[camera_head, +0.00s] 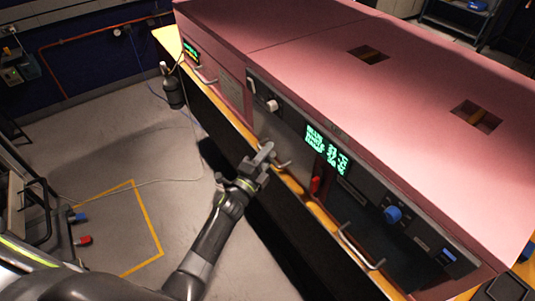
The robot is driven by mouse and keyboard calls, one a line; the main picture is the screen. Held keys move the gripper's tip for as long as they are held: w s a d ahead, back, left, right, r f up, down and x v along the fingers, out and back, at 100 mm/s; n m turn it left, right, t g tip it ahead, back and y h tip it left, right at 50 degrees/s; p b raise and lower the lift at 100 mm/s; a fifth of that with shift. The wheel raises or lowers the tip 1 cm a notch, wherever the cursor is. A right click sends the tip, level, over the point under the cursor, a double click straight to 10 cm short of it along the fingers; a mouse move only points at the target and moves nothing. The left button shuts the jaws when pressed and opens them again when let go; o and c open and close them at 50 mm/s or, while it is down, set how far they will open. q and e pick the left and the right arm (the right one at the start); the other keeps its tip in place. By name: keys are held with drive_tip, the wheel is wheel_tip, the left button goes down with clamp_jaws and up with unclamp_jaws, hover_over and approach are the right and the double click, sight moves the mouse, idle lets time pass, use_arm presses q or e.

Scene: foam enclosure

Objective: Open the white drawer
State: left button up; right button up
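A long pink enclosure (310,50) stands on a yellow-edged bench, with dark front panels (285,115) and several metal bar handles. I cannot pick out a clearly white drawer. One bar handle (284,164) sits low on the front, beside my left gripper (265,155). The fingers are close to that handle and overlap its left end in the picture. I cannot tell whether they touch it or how far apart they are. My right gripper is out of view.
Other handles show at the far left (205,78) and near right (358,250). A green-lit display (327,150), a red part (316,185) and a blue knob (393,214) are on the front. A dark cylinder (172,88) hangs at the bench's far end. Open floor lies left.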

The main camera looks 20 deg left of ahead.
use_arm(q)
drive_tip(key=shift+c, duration=0.3)
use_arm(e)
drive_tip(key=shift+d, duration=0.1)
use_arm(q)
clamp_jaws()
drive_tip(key=shift+a+f, duration=0.1)
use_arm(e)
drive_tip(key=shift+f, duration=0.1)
